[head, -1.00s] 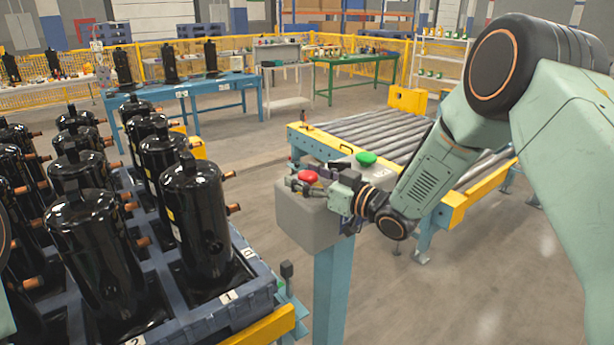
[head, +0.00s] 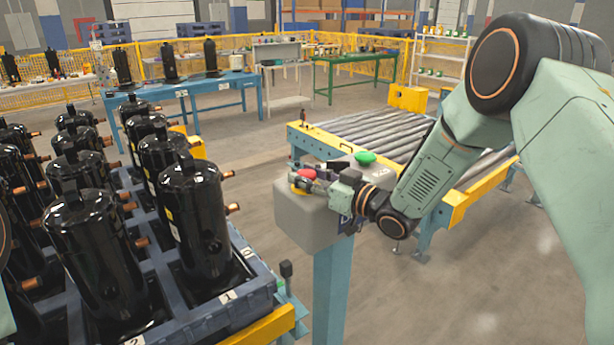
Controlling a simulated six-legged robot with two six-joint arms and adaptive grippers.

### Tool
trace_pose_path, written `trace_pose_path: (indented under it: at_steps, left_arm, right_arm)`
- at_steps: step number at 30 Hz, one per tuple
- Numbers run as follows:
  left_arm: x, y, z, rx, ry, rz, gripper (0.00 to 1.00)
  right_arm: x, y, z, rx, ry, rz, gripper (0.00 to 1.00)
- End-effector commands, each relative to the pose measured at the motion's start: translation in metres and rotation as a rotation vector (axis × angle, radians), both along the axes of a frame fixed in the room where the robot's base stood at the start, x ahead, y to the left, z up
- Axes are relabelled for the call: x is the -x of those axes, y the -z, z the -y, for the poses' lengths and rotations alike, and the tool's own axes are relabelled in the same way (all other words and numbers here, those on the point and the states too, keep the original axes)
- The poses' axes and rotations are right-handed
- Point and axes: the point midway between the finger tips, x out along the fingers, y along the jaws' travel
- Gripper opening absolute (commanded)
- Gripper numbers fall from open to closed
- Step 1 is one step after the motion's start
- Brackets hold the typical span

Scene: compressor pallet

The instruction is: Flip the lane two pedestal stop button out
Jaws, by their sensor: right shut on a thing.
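The grey pedestal box (head: 305,225) stands on a blue post in the middle of the head view. Its red stop button (head: 307,173) is on the left of the top, with a yellow part (head: 301,187) visible at its near side. My right gripper (head: 305,181) reaches in from the right and is shut on the red button, its fingers partly hiding it. A green button (head: 365,158) is farther right on the box, clear of the fingers. My left gripper is not in view.
A roller conveyor (head: 375,130) runs behind the pedestal. On the left, a blue pallet (head: 250,285) holds several black compressors (head: 190,210), close to the pedestal. A small dark post (head: 286,270) stands at the pallet corner. Open floor lies to the right.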

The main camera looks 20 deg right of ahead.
Motion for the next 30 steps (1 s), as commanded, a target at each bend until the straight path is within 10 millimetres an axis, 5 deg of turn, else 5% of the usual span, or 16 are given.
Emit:
trace_pose_path:
  at_steps: [10,11,18,30]
  left_arm:
    - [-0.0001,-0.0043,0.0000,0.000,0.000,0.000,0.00]
    - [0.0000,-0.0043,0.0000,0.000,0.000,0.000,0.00]
    - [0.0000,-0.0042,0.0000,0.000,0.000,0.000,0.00]
    - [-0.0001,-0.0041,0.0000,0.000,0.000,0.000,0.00]
  right_arm:
    - [-0.0016,-0.0164,-0.0002,-0.003,-0.001,0.012,0.00]
    - [-0.0018,-0.0167,0.0000,-0.002,-0.001,0.013,0.41]
    - [-0.0009,-0.0139,-0.0003,-0.001,-0.002,0.007,0.62]
    - [0.0036,-0.0116,0.0028,-0.001,0.000,0.001,0.63]
